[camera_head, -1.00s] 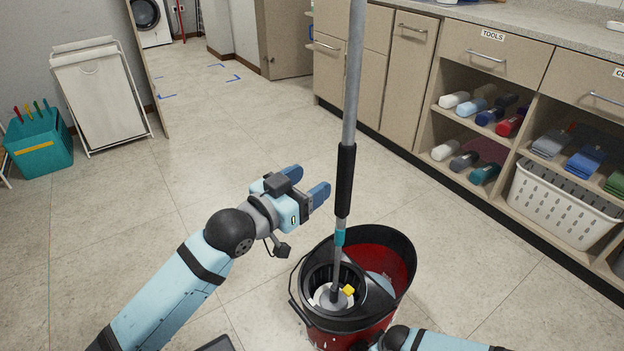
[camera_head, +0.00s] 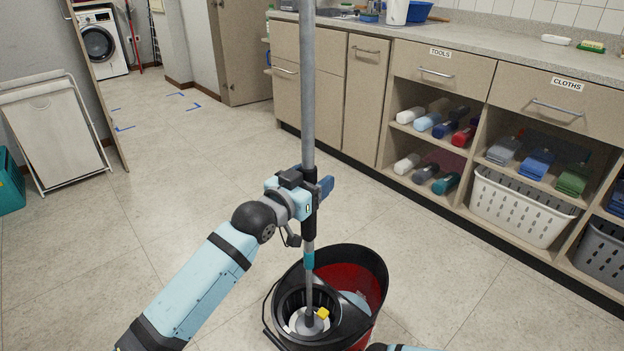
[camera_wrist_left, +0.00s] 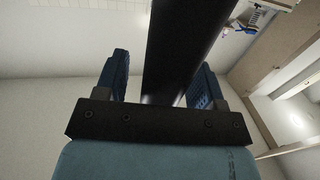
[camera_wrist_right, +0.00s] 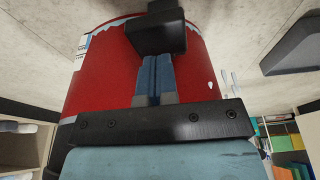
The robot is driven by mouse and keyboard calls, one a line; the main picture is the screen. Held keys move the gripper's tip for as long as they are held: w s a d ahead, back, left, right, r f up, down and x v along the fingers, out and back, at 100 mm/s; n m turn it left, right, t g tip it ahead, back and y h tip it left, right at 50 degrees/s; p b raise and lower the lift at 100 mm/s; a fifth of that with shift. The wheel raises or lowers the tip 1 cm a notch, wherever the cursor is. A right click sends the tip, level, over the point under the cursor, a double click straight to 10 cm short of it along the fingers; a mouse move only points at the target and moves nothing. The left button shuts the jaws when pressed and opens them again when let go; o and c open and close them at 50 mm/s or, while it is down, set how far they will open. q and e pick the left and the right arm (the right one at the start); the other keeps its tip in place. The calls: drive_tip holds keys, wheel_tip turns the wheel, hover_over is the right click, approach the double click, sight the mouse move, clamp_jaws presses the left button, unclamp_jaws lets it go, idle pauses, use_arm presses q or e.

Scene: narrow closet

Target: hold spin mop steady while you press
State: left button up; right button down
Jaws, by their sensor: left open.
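The spin mop (camera_head: 307,90) stands nearly upright, with a grey pole, a black grip sleeve and a teal collar. Its lower end is in the round black basket of the red bucket (camera_head: 362,284). My left gripper (camera_head: 322,188) is at the black sleeve. In the left wrist view its blue fingers (camera_wrist_left: 160,75) are apart, one on each side of the dark handle. My right gripper (camera_wrist_right: 156,75) shows in the right wrist view, its blue fingers together in front of the red bucket wall. A black block on the bucket (camera_wrist_right: 156,33) is at its fingertips; contact is unclear.
A cabinet with a labelled tools drawer (camera_head: 442,70), bottles, cloths and a white basket (camera_head: 520,208) runs along the right. A white hamper (camera_head: 55,130) stands at the left. The floor between is clear.

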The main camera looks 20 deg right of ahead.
use_arm(q)
clamp_jaws()
idle(1.1)
